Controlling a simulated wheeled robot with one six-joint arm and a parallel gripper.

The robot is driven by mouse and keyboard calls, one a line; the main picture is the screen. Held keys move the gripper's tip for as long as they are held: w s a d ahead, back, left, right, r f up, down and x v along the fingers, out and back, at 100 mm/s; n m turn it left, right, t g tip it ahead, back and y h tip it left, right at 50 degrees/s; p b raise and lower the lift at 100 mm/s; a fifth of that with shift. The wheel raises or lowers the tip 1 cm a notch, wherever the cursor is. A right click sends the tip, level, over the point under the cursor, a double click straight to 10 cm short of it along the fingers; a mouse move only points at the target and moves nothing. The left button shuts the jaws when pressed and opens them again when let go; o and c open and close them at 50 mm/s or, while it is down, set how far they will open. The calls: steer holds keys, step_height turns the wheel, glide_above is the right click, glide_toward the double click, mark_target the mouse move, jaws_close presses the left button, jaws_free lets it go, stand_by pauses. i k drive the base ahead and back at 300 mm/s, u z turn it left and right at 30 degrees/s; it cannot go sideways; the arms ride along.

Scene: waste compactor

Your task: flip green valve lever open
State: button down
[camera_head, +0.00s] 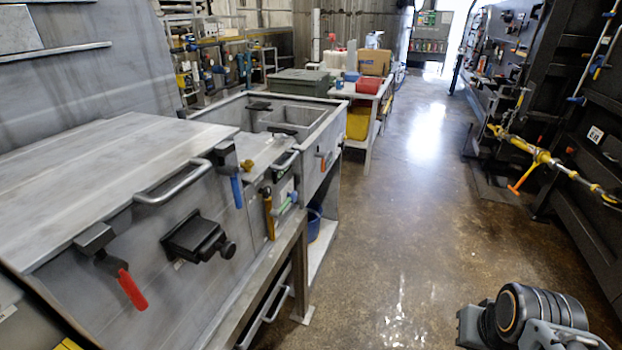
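The green valve lever (283,206) is small and sits on the front of the grey metal unit, left of the picture's middle. Its handle slants, with the upper end to the right; I cannot tell its valve setting from here. A yellow-handled lever (268,215) hangs just left of it. Part of my arm shows at the lower right, well apart from the green lever, with the floor between them. My gripper's fingers do not show.
A blue lever (236,190) and a red lever (132,288) are on the same unit, near a protruding black latch (197,238) and a bar handle (172,184). A shelf with bins (357,121) stands beyond. The floor aisle (420,220) is clear; dark machinery lines the right.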

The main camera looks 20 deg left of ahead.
mark_target(276, 213)
steer(key=u, duration=0.2)
steer(key=i, duration=0.75)
steer(key=u, duration=1.05)
steer(key=i, duration=0.55)
steer(key=u, duration=0.5)
